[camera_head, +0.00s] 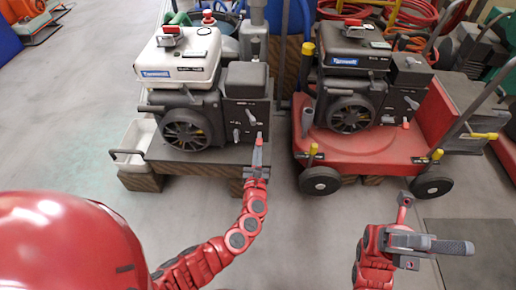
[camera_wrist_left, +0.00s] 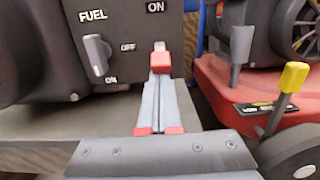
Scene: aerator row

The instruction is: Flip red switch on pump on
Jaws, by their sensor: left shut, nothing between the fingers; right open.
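The pump (camera_head: 187,112) with a white tank stands at centre left, its dark control box on its right side. In the left wrist view, the red switch (camera_wrist_left: 160,59) shows on the dark panel (camera_wrist_left: 125,45), below an ON label and right of a grey fuel lever (camera_wrist_left: 96,53). My left gripper (camera_head: 259,138) is shut and empty, with its tips at the switch. Its fingers (camera_wrist_left: 160,90) cover the switch's lower part; I cannot tell if they touch it. My right gripper (camera_head: 432,244) is open at lower right, away from the pump.
A similar engine with a black tank (camera_head: 352,58) stands on a red wheeled cart (camera_head: 362,146) to the right. A yellow-tipped lever (camera_wrist_left: 289,82) rises from the cart near my left gripper. A white bin (camera_head: 136,142) stands left.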

